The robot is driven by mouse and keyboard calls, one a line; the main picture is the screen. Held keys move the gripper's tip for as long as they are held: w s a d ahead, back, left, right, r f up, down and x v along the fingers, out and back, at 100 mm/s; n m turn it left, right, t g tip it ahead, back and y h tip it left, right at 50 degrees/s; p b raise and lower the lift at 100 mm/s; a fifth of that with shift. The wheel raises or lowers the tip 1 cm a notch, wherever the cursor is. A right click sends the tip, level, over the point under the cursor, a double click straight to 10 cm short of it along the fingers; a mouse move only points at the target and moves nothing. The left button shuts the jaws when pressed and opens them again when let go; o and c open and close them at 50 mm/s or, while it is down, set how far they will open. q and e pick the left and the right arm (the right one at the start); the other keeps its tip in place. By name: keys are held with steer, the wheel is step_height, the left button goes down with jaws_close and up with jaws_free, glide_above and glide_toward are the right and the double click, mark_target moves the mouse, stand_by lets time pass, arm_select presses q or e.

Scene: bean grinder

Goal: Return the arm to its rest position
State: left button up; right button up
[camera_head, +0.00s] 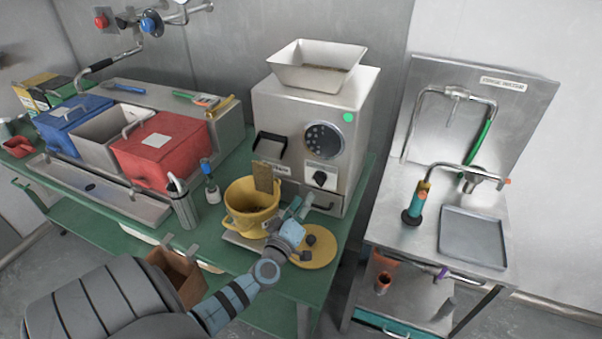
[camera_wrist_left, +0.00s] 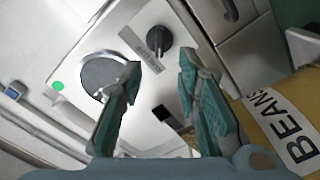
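My left arm reaches in from the bottom left in the head view. Its gripper (camera_head: 297,210) is in front of the bean grinder (camera_head: 272,112), just right of the yellow beans container (camera_head: 240,222). In the left wrist view the two fingers (camera_wrist_left: 159,70) are apart with nothing between them. They point at the grinder's front panel, with its black knob (camera_wrist_left: 158,40) and round dial (camera_wrist_left: 98,76). The yellow container (camera_wrist_left: 262,112), labelled BEANS, is close beside the right finger; I cannot tell whether they touch. My right gripper is not in view.
A yellow lid (camera_head: 318,258) lies on the green table below the gripper. A metal flask (camera_head: 183,208) and a small bottle (camera_head: 211,190) stand left of the container. Red (camera_head: 160,150) and blue (camera_head: 70,118) boxes stand farther left. A steel sink stand (camera_head: 425,245) is at right.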

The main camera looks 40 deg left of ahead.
arm_select(q)
steer(key=v, duration=0.3)
stand_by(0.4)
